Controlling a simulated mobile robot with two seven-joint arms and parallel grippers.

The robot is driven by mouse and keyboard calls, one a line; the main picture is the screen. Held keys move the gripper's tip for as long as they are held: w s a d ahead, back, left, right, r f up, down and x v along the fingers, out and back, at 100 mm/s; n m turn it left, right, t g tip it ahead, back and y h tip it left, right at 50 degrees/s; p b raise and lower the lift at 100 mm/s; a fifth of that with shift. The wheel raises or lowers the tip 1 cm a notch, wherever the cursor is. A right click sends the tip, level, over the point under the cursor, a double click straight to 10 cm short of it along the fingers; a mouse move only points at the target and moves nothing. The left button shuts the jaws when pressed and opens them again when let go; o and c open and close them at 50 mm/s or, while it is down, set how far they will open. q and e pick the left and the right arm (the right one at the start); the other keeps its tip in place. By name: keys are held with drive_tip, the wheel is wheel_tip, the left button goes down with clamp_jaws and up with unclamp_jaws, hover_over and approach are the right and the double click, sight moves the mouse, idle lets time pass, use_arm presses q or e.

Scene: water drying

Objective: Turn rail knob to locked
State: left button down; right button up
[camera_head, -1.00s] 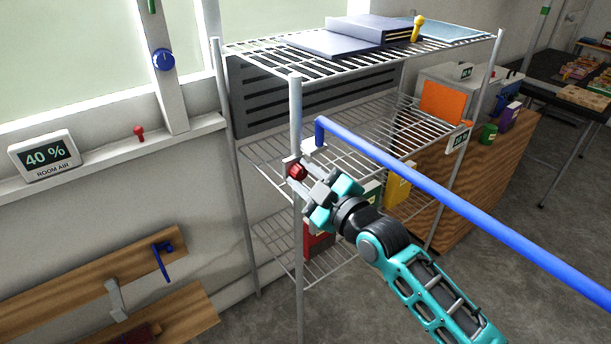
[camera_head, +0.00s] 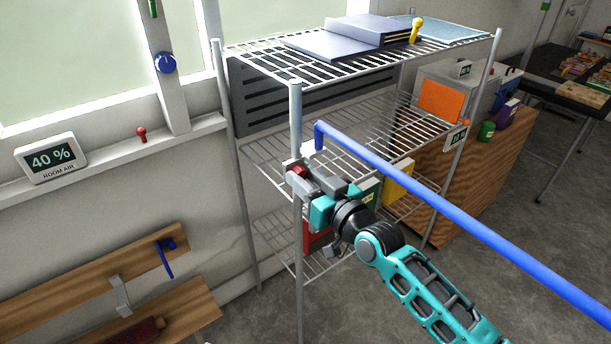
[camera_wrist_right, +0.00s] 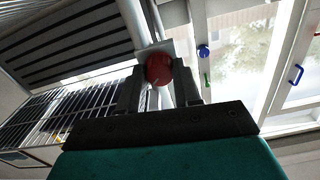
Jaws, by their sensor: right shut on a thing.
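The rail knob (camera_head: 299,170) is small and red, on a light bracket at the wire shelf's front post. It also shows as a red round knob (camera_wrist_right: 159,68) in the right wrist view, between my fingertips. My right gripper (camera_head: 300,175) is shut on it, a finger on each side. The blue rail (camera_head: 430,197) starts just above the knob and runs to the lower right across the shelf front. The gripper hides part of the knob and bracket. My left gripper is in no view.
A humidity display (camera_head: 51,158) stands on the window sill at left. Wooden boards with hooks (camera_head: 90,270) are on the lower left wall.

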drive_tip(key=shift+m, duration=3.8)
drive_tip(key=o, duration=1.1)
drive_tip(key=shift+c, duration=0.2)
drive_tip(key=shift+s+d, duration=0.1)
drive_tip(key=v, duration=1.2)
drive_tip(key=shift+s+d, duration=0.2)
drive_tip(key=shift+s, duration=0.1)
